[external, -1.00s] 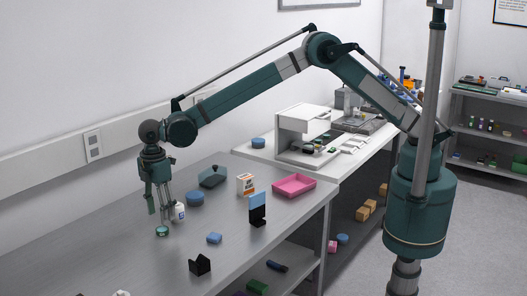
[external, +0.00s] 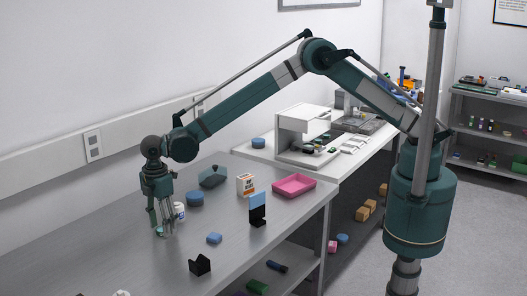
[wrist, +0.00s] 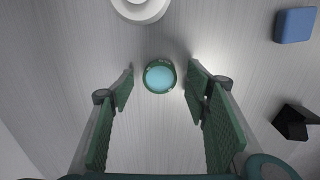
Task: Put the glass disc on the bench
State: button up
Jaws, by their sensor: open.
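A small round disc with a pale blue face and dark green rim, which I take as the glass disc, lies on the metal bench (external: 120,240). In the wrist view the disc (wrist: 159,77) sits between my two fingertips, with a gap on each side. My gripper (external: 166,231) points down over it, open and holding nothing; it also shows in the wrist view (wrist: 160,70). In the external view the fingers mostly hide the disc. Whether the fingertips touch the bench I cannot tell.
A white bottle (external: 180,211) stands close behind the gripper. A blue block (external: 214,238) and a black holder (external: 200,265) lie to the right. The bench's left part is clear.

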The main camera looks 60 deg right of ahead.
jog(key=shift+f, duration=0.3)
jog(key=shift+c, duration=0.2)
jog(key=c, duration=1)
jog(key=shift+r, duration=0.1)
notch_tip(320, 180, up, 10)
dwell(1.0)
